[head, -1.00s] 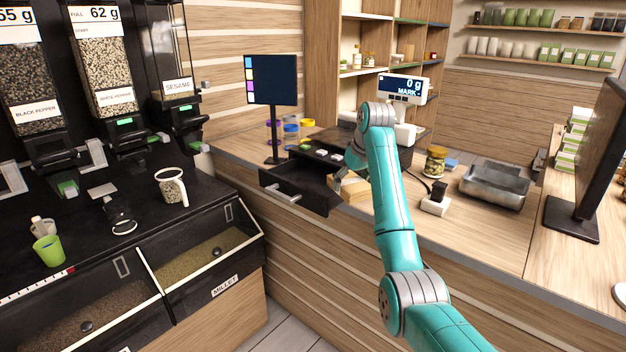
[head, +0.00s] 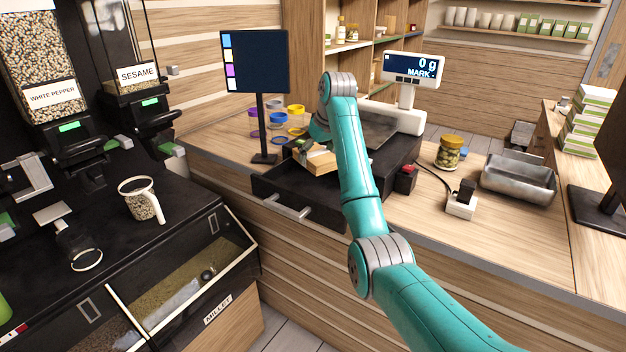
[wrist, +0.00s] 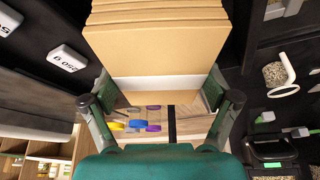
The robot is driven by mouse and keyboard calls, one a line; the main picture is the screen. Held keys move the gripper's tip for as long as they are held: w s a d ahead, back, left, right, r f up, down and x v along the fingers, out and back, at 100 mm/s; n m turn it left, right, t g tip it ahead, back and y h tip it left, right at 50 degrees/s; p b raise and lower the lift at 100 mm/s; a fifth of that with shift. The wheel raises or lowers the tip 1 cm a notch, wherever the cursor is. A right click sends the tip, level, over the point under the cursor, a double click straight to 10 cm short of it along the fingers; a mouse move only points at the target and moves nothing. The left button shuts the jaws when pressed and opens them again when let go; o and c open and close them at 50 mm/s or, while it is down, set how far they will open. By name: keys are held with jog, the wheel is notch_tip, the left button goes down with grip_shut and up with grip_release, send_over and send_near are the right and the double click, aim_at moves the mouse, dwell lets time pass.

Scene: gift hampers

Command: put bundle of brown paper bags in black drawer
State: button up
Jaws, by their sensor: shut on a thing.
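The bundle of brown paper bags (head: 321,159) is a stack of tan folded bags with a pale band. It also fills the top middle of the wrist view (wrist: 158,50). My gripper (wrist: 160,92) is shut on it, with one finger on each side. In the head view my gripper (head: 307,147) is partly hidden by my arm. The black drawer (head: 272,190) is pulled out under the black scale unit. The bundle appears over the drawer's rear part; its exact height above the drawer cannot be told. My arm hides the drawer's right side.
A dark monitor (head: 253,63) on a stand is left of the drawer. The scale display (head: 412,68), a jar (head: 449,152) and a metal tray (head: 518,178) are to the right. Bulk bins (head: 190,290) stand at lower left.

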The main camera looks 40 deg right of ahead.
aim_at(314, 189)
notch_tip(314, 189, down, 10)
jog(key=shift+r, duration=0.15)
dwell(0.4)
jog(key=o, duration=1)
jog(key=shift+o, duration=0.2)
